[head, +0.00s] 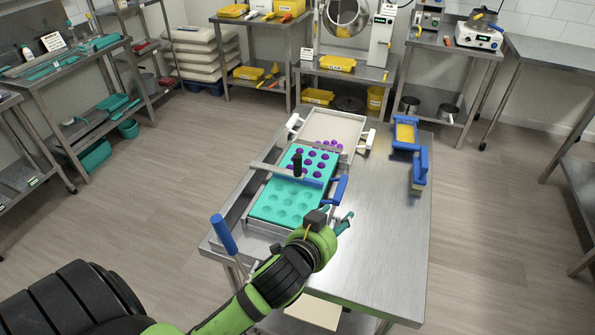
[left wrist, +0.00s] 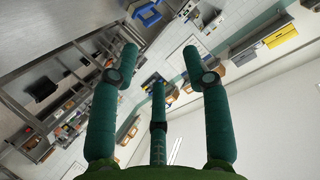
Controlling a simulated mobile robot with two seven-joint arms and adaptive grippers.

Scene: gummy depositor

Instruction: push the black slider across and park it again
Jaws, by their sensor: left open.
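The black slider (head: 297,163) stands upright on a metal bar that crosses the teal mold (head: 266,206) on the steel table. Purple dots fill the mold's cavities on the far side of the bar; the near cavities look empty and teal. My left gripper (head: 339,217) is over the table, right of the mold's near end and apart from the slider. Its teal fingers are partly hidden behind my wrist. In the left wrist view the fingers (left wrist: 160,85) are spread with nothing between them. My right gripper is not in view.
A pale tray (head: 331,128) adjoins the mold's far end. A blue handle (head: 340,190) lies close beside my left gripper. Blue-framed tools (head: 419,172) lie at the table's far right. Another blue handle (head: 224,234) rises at the near left corner. The table's right part (head: 380,245) is clear.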

